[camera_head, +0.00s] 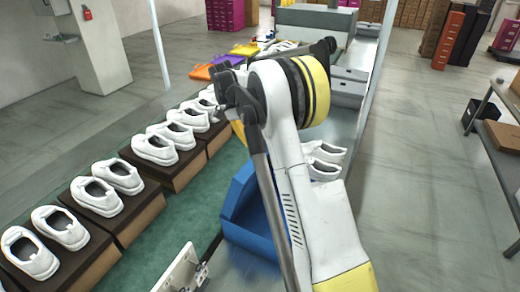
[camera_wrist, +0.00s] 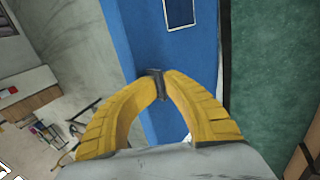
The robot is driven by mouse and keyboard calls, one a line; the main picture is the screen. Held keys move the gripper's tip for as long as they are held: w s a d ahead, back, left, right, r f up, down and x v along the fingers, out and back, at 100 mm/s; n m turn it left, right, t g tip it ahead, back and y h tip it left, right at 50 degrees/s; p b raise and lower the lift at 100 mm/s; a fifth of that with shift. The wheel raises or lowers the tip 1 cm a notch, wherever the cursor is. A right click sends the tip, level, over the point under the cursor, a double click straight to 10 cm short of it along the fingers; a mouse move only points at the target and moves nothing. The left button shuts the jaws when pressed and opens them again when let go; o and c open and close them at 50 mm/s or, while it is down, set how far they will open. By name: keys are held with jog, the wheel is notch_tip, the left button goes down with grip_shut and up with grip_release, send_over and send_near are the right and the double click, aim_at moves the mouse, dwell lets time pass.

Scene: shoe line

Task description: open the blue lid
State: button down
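A blue box-like thing (camera_head: 242,208) stands behind my arm in the head view, beside the green belt. My arm hides part of it, and I cannot tell its lid from its body there. In the wrist view a blue panel (camera_wrist: 125,35) fills the upper middle, with a white-outlined rectangle on it. My gripper (camera_wrist: 160,80) is in front of this panel, its yellow fingers curving inward. The fingertips close on a small dark handle-like piece (camera_wrist: 159,92). How it joins the blue panel is hard to see. My gripper is hidden in the head view.
White shoes (camera_head: 115,176) stand on brown boxes (camera_head: 138,210) along the green belt (camera_head: 180,215) at left. More white shoes (camera_head: 323,160) lie right of my arm. A table (camera_head: 500,150) stands at far right. The grey floor (camera_head: 415,160) between is clear.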

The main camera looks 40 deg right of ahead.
jog(key=shift+w+a+r+g+h, duration=0.1)
jog(key=shift+w+a+g+h, duration=0.15)
jog(key=shift+w, duration=0.25)
jog(key=shift+w+a+r+g+h, duration=0.15)
jog(key=shift+w+a+g, duration=0.1)
jog(key=shift+w, duration=0.25)
jog(key=shift+f, duration=0.1)
jog(key=c, duration=1.6)
grip_release()
jog(key=v, duration=1.2)
jog(key=shift+d, duration=0.1)
